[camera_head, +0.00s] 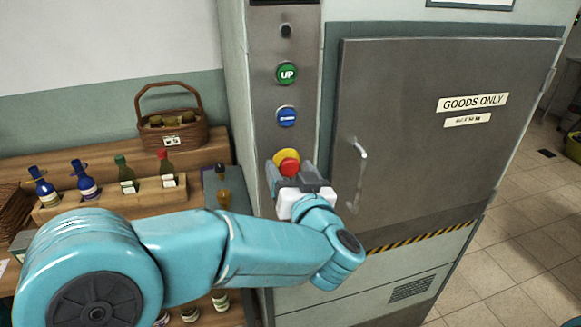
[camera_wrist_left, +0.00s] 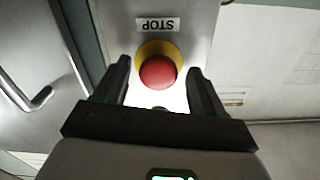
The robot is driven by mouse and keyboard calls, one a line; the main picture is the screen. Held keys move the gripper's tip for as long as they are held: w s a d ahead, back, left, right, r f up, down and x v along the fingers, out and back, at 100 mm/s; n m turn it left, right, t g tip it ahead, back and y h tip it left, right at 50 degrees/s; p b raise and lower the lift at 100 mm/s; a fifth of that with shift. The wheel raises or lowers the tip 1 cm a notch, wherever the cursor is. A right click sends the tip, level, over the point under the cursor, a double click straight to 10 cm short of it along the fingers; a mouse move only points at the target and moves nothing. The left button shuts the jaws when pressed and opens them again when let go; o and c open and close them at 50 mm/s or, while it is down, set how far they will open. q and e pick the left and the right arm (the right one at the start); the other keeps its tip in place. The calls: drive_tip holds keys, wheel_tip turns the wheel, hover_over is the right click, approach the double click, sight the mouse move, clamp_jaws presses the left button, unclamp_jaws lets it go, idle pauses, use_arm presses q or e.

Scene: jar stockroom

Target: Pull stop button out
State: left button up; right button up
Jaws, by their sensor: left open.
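The red stop button (camera_head: 289,168) sits on a yellow collar (camera_head: 281,157) low on the grey control panel. It also shows in the left wrist view (camera_wrist_left: 158,72), below an upside-down STOP label (camera_wrist_left: 158,24). My left gripper (camera_head: 290,172) is at the button, its two dark fingers open. In the left wrist view the fingers (camera_wrist_left: 160,82) stand one on each side of the button, with gaps between them and it. The lower part of the button is partly hidden by the gripper in the head view. My right gripper is not in view.
Above the stop button are a green UP button (camera_head: 287,73) and a blue button (camera_head: 287,116). To the right is a grey goods lift door (camera_head: 420,150) with a handle (camera_head: 358,160). Left are wooden shelves with bottles (camera_head: 85,180) and a basket (camera_head: 172,130).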

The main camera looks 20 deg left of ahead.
use_arm(q)
drive_tip(key=shift+w+a+f, duration=0.1)
drive_tip(key=shift+w, duration=0.25)
drive_tip(key=shift+s, duration=0.15)
drive_tip(key=c, duration=0.6)
clamp_jaws()
drive_tip(key=shift+s+d, duration=0.35)
drive_tip(key=shift+s, duration=0.05)
drive_tip(key=o, duration=0.6)
unclamp_jaws()
drive_tip(key=shift+s+d, duration=0.1)
drive_tip(key=shift+s, duration=0.1)
drive_tip(key=shift+w, duration=0.1)
